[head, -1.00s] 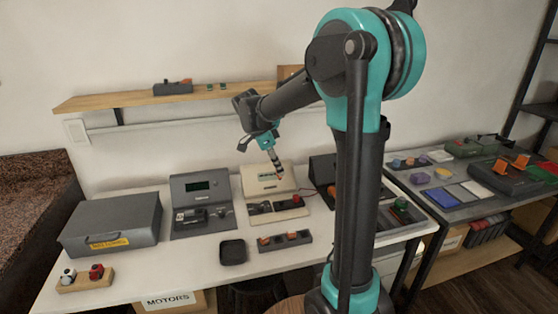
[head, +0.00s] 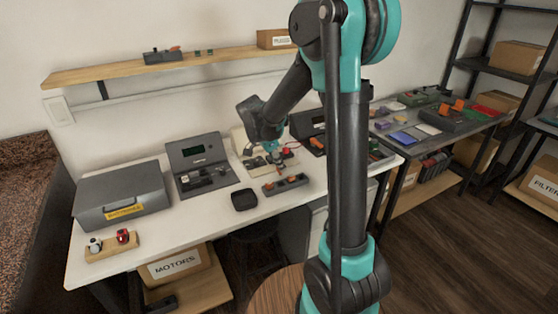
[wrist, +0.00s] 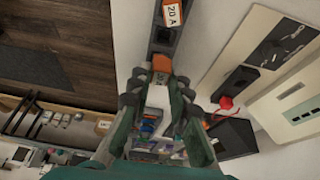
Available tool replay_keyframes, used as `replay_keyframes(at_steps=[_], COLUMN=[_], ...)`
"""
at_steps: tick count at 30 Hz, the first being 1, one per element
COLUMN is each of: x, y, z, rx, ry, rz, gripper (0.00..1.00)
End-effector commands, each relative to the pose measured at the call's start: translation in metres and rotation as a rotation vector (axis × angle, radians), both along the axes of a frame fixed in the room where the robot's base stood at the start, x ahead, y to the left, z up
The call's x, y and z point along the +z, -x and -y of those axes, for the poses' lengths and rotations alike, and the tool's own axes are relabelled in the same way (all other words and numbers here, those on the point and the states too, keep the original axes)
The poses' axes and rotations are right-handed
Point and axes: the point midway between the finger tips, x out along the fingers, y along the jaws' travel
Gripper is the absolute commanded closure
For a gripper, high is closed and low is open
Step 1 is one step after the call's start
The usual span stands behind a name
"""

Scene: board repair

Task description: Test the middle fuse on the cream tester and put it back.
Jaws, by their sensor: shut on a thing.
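In the wrist view, a fuse marked 20 A (wrist: 173,14) sits at the rack's far end. My gripper (head: 278,163) points down just above or at the rack's middle. It is shut on an orange fuse (wrist: 161,63); I cannot tell whether this fuse touches the rack.
A small black tray (head: 244,200) lies left of the rack. A wooden block with knobs (head: 111,247) is near the front edge.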

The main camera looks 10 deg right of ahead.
Motion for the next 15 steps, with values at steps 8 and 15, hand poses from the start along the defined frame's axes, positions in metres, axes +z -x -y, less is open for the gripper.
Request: replay_keyframes(at_steps=[8, 15], x=[-0.024, -0.036], y=[0.0, 0.0], z=[0.0, 0.0], rx=[0.0, -0.001], ry=[0.0, 0.0], rz=[0.0, 0.0], gripper=[1.0, 1.0])
